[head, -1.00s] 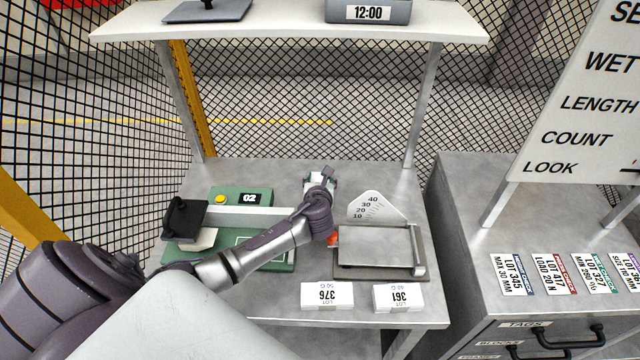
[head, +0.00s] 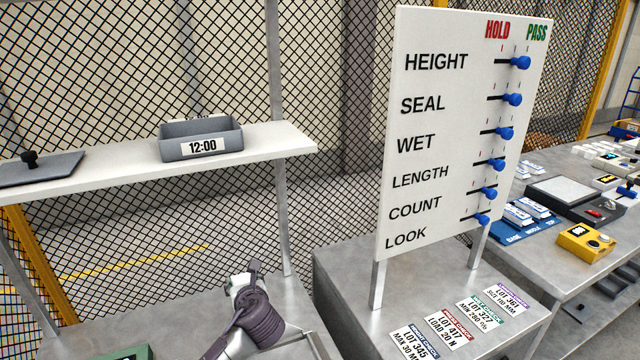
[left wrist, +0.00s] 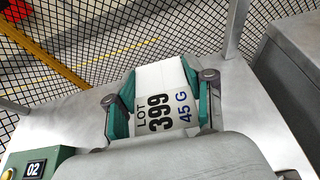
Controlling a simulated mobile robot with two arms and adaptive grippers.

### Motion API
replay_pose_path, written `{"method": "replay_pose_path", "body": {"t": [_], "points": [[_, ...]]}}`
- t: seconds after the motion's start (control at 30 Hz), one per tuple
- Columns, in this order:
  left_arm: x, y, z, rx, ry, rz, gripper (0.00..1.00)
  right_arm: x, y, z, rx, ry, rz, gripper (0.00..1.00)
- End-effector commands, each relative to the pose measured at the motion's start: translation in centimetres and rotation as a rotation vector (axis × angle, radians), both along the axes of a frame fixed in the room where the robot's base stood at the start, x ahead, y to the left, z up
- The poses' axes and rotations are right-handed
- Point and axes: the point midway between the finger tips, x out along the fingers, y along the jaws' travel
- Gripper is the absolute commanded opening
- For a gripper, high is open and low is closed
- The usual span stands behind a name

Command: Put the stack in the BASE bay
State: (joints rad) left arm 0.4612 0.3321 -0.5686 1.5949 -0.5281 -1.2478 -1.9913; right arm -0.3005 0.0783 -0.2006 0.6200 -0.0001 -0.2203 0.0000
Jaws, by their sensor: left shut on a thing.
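My left gripper (head: 238,283) is shut on a white pack, which mostly hides behind the gripper in the head view. In the left wrist view the same pack (left wrist: 165,85), printed LOT 399 and 45 G, sits between the two green-padded fingers (left wrist: 160,100). I cannot tell whether it is one pack or several stacked. My right gripper is out of view.
A white board with blue sliders (head: 445,130) stands on a grey cabinet between my gripper and the right table. Lot cards (head: 415,340) lie before it. A shelf (head: 110,180) carries a grey 12:00 bin (head: 200,140). A yellow device (head: 585,243) stands by the tray.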

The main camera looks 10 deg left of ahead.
Motion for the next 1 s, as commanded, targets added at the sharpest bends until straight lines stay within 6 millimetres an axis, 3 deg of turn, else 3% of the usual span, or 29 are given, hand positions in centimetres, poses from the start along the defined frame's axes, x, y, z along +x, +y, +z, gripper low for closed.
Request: {"method": "replay_pose_path", "body": {"t": [0.17, 0.63, 0.8, 1.0], "points": [[-2.7, -0.5, 1.2, 0.003, -0.011, -0.074, 0.11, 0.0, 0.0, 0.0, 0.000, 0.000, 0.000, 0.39], [-16.6, -6.3, 6.6, 0.004, -0.004, -0.462, 0.11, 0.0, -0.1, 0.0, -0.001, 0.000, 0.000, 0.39], [-19.0, -7.4, 7.5, 0.001, 0.002, -0.528, 0.11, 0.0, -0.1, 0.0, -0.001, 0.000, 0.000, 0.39], [-19.3, -7.6, 7.8, 0.007, 0.001, -0.542, 0.11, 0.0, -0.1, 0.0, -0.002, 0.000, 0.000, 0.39]]}}
